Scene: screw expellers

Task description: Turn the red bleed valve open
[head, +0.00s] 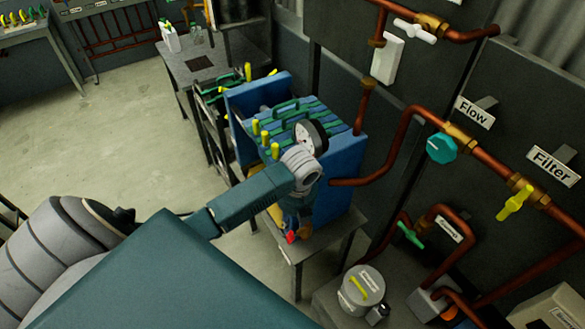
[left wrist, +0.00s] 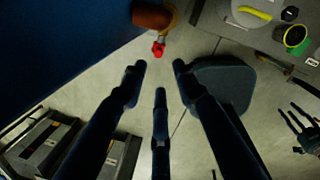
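The red bleed valve (head: 290,237) sits low at the front of the blue machine, under my left wrist in the head view. In the left wrist view its small red handle (left wrist: 158,49) shows beyond my fingertips, below a copper-coloured pipe end (left wrist: 152,16). My left gripper (left wrist: 158,78) is open, its three dark fingers apart with nothing between them. The handle appears just ahead of the fingertips, with a gap. In the head view the left gripper (head: 295,208) is mostly hidden below the wrist. What looks like my right gripper (left wrist: 300,128) shows at the right edge of the left wrist view, fingers spread.
The blue machine (head: 345,165) stands on a grey table (head: 325,243). Copper pipes with a teal knob (head: 441,148) and a yellow valve (head: 515,203) run along the wall at right. A round grey canister (head: 361,290) stands at the lower right. Open floor (head: 120,130) lies left.

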